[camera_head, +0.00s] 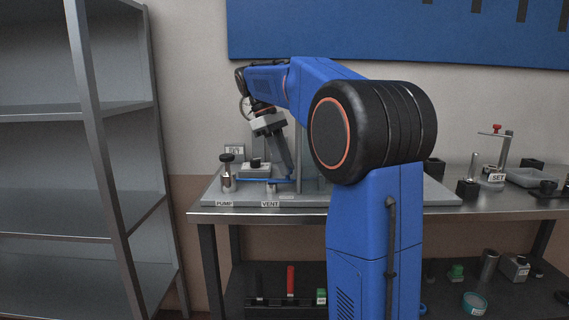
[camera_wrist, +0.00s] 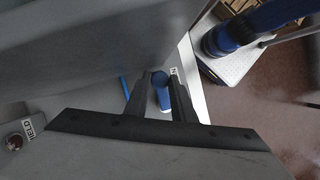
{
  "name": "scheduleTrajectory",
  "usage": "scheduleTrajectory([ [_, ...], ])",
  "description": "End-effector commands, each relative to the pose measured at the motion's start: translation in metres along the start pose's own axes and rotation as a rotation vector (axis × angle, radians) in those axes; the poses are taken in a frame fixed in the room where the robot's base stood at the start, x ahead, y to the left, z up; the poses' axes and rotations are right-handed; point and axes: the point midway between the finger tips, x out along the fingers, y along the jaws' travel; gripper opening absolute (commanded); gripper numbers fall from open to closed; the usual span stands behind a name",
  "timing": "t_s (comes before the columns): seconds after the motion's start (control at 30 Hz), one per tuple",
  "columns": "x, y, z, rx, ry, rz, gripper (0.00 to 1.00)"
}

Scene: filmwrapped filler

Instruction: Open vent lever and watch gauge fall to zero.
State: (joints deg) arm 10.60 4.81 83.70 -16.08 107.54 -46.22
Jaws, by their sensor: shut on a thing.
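My gripper (camera_head: 283,172) reaches down over the left part of the grey base plate on the bench. The blue vent lever (camera_head: 250,180) lies roughly level behind the VENT label (camera_head: 270,204). In the wrist view, the two dark fingers of my gripper (camera_wrist: 161,82) are closed around the blue lever (camera_wrist: 164,100), whose rounded end shows between the tips.
A black-knobbed pump valve (camera_head: 227,172) stands left of the lever, above the PUMP label (camera_head: 224,204). A metal stand with a red knob (camera_head: 496,128) is at the bench's right. An empty grey shelf rack (camera_head: 70,112) stands left.

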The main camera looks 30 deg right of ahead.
Motion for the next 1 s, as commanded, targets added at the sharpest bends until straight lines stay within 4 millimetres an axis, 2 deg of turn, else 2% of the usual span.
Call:
scheduleTrajectory([
  [0.4,-0.0001,-0.0006,-0.0001,0.005,0.001,-0.003,0.01],
  [0.43,-0.0001,-0.0006,-0.0001,0.005,0.001,-0.003,0.28],
  [0.5,-0.0001,-0.0006,-0.0001,0.005,0.001,-0.003,0.41],
  [0.83,-0.0001,-0.0001,-0.0002,-0.006,0.0,0.002,0.41],
  [1.0,-0.0009,0.0022,-0.002,-0.086,0.001,0.035,0.41],
])
